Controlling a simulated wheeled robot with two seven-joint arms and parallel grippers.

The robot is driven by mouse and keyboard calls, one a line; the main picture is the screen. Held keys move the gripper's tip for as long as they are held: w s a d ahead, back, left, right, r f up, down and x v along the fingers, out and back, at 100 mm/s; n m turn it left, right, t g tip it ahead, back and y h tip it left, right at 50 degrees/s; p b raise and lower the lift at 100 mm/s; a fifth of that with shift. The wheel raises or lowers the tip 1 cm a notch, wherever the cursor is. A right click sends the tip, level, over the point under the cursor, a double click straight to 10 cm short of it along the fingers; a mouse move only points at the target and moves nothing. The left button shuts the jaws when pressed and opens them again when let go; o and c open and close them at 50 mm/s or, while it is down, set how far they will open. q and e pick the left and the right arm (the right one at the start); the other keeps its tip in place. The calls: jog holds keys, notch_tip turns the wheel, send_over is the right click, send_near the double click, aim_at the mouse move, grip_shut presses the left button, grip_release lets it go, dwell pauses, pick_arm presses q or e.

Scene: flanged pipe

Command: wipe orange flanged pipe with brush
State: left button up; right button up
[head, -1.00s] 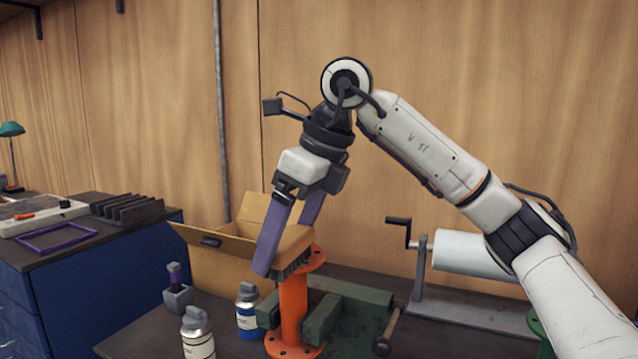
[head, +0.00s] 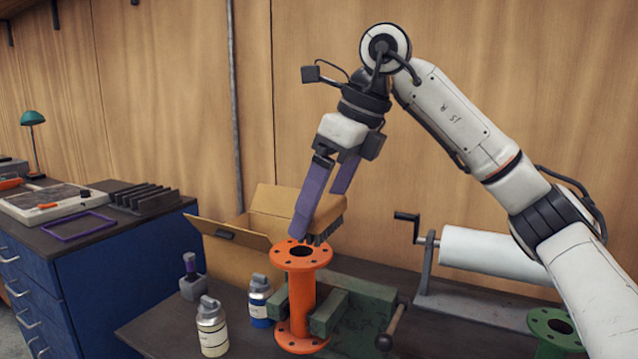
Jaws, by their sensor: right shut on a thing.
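The orange flanged pipe (head: 302,300) stands upright in the green vise (head: 360,318), its open top flange facing up. My right gripper (head: 321,214) is shut on the brush (head: 330,208), a tan block with dark bristles pointing down. The purple fingers cover part of the brush. The bristles are just above the back right edge of the top flange. I cannot tell whether they touch it. My left gripper is not in view.
An open cardboard box (head: 228,262) stands behind the pipe. A white-labelled bottle (head: 212,330) and a blue-labelled bottle (head: 260,300) stand left of it. A cranked roller (head: 490,255) and a green flanged part (head: 553,328) are at right. A blue cabinet (head: 110,270) is at left.

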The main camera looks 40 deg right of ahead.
jog(key=shift+r, duration=1.4)
